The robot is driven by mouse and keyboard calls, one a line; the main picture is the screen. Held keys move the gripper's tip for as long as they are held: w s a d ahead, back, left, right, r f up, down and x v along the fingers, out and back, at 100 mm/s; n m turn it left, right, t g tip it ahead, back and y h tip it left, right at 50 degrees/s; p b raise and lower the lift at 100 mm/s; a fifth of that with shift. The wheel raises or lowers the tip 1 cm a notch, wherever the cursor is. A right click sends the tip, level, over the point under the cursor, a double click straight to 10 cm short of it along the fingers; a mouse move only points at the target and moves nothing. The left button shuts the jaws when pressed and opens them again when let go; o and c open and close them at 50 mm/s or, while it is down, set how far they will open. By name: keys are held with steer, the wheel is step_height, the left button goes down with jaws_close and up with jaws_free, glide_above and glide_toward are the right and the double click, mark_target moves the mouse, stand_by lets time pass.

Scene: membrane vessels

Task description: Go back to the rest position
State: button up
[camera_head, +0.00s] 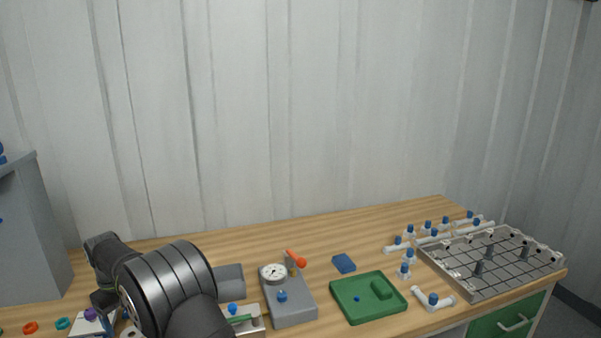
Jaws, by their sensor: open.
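My arm's dark links (170,288) fill the lower left of the head view, over the left part of the wooden bench (352,232). My gripper cannot be made out; it is hidden behind the links or outside the picture. No object can be seen held.
A gauge block (291,313) with an orange lever (297,259) stands right of my arm. Further right are a green tray (340,299), a blue block (344,263), white fittings with blue caps and a grey grid rack (500,268). A grey cabinet (40,235) stands left.

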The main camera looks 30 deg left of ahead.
mark_target(130, 331)
step_height(130, 331, down, 6)
steer(key=shift+r, duration=0.25)
step_height(130, 331, up, 11)
steer(key=w+d+r, duration=0.5)
steer(key=w+d, duration=0.2)
steer(key=d, duration=0.2)
steer(key=w+d+r, duration=0.5)
steer(key=w+d, duration=0.3)
steer(key=s+a+f, duration=0.2)
steer(key=a+f, duration=0.1)
steer(key=f, duration=0.2)
steer(key=shift+s, duration=0.1)
steer(key=o, duration=0.5)
